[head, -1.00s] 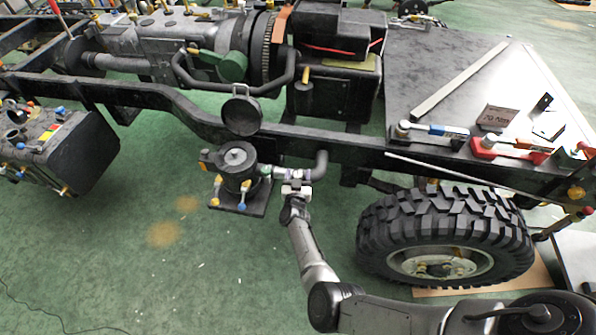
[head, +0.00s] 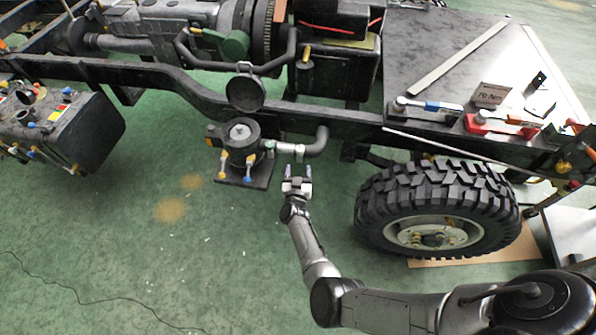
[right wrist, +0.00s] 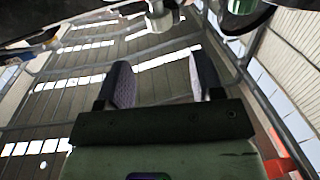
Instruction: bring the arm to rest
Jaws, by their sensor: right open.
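My right gripper (head: 298,174) is open and empty in the head view, just below the bent pipe (head: 312,146) that comes off the pump-like unit (head: 241,140). Its two fingers also show in the right wrist view (right wrist: 158,85), spread apart with nothing between them. A small gap of green floor shows between the fingertips and the pipe in the head view. My right arm reaches in from the lower right, in front of the wheel. My left gripper is not in view.
The chassis rail (head: 330,121) runs across above the gripper. Green floor (head: 190,255) is open at lower left.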

